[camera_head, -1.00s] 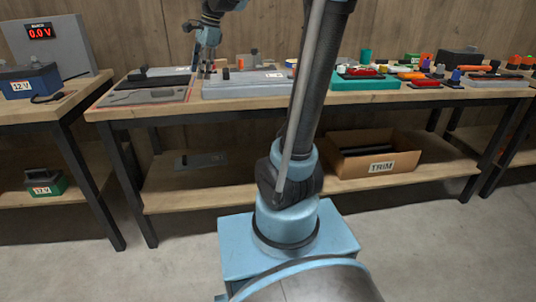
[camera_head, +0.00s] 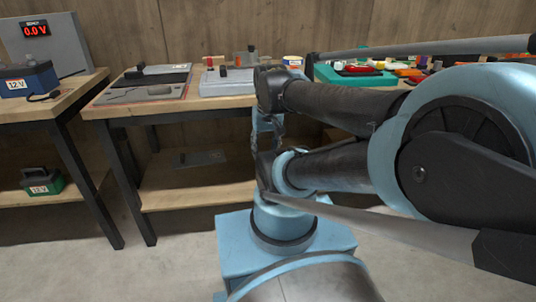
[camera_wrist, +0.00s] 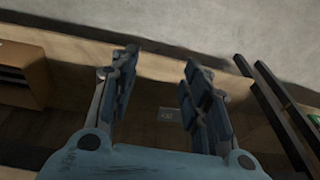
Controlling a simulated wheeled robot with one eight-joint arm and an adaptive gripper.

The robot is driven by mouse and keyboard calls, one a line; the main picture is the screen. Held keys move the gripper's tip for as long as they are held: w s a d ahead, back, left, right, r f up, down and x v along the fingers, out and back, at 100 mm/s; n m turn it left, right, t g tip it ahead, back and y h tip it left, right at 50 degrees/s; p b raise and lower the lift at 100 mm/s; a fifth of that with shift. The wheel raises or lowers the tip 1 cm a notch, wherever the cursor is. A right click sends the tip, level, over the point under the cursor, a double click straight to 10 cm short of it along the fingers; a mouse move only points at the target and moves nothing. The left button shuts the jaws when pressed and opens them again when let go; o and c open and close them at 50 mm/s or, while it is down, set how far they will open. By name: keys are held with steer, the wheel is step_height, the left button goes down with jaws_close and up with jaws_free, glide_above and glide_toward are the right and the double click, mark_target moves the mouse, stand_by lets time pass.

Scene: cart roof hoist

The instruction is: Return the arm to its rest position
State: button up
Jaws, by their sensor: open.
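My gripper (camera_wrist: 160,80) is open and empty in the wrist view, with its two blue-and-black fingers spread apart. Bare air and the lower shelf show between and beyond them. In the head view my arm is folded back close to my body. Its near links fill the right side of the picture, and the wrist hangs down in front of the workbench (camera_head: 215,112). The fingers are mostly hidden there by my arm's links.
A lower shelf (camera_head: 165,197) bears a flat grey panel (camera_head: 200,158). A left bench (camera_head: 70,98) holds a blue 12 V battery (camera_head: 28,80) and a meter (camera_head: 50,45). A green battery (camera_head: 42,181) stands below. A cardboard box (camera_wrist: 25,70) shows in the wrist view.

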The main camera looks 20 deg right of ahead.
steer(key=shift+s+d+f+n, duration=0.25)
steer(key=shift+s+f, duration=0.1)
steer(key=shift+f, duration=0.1)
steer(key=shift+s+d+f+n, duration=0.15)
steer(key=shift+s+d+f, duration=0.05)
steer(key=shift+s+f, duration=0.2)
steer(key=shift+w, duration=0.1)
